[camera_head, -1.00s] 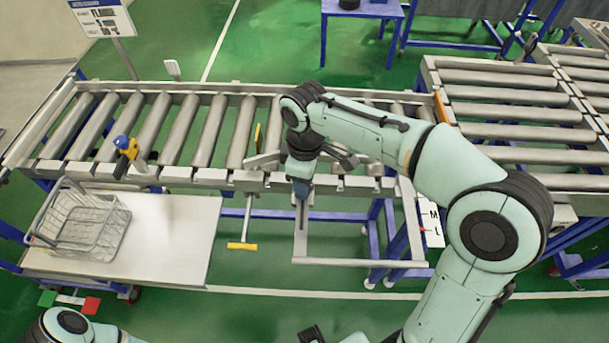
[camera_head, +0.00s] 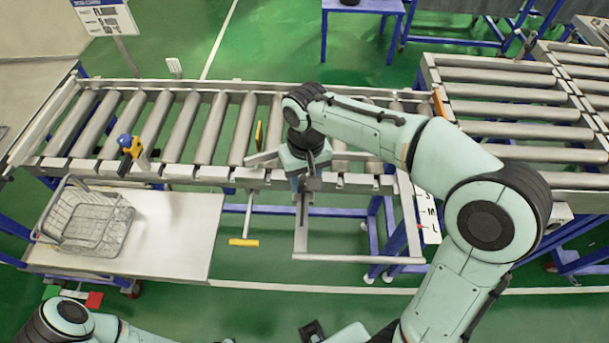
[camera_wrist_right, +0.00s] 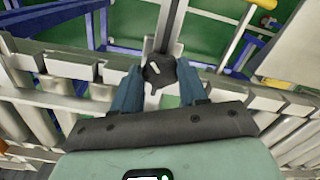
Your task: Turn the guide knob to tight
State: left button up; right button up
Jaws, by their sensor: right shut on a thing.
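My right gripper (camera_wrist_right: 158,80) has its two blue fingers closed on the sides of a dark knob (camera_wrist_right: 160,68) with a short white mark on top. The mark is slanted in the right wrist view. In the head view the right gripper (camera_head: 297,183) reaches down at the conveyor's near rail, above a metal guide bracket (camera_head: 301,235), and hides the knob. A white scale plate with the letters M and L (camera_head: 431,215) hangs right of the bracket.
The roller conveyor (camera_head: 215,125) runs behind the gripper. A wire basket (camera_head: 85,222) stands on a white side table (camera_head: 175,240) at left. A yellow-and-blue device (camera_head: 130,145) sits on the near rail. A yellow-handled bar (camera_head: 244,242) hangs left of the bracket.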

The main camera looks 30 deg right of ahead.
pick_arm(q)
jog(key=shift+r, duration=0.15)
pick_arm(e)
jog(key=m, duration=0.5)
jog(key=shift+m, duration=0.4)
pick_arm(q)
jog(key=shift+w, duration=0.1)
pick_arm(e)
jog(key=o, duration=1.1)
jog(key=shift+c, duration=0.2)
jog(key=shift+r, duration=0.1)
pick_arm(q)
jog(key=w+r+p, duration=0.2)
jog(key=r, duration=0.1)
jog(key=shift+w+r+p, duration=0.1)
jog(key=shift+w+p, duration=0.05)
jog(key=shift+p, duration=0.2)
pick_arm(e)
notch_tip(320, 180, up, 13)
jog(key=shift+d, duration=0.2)
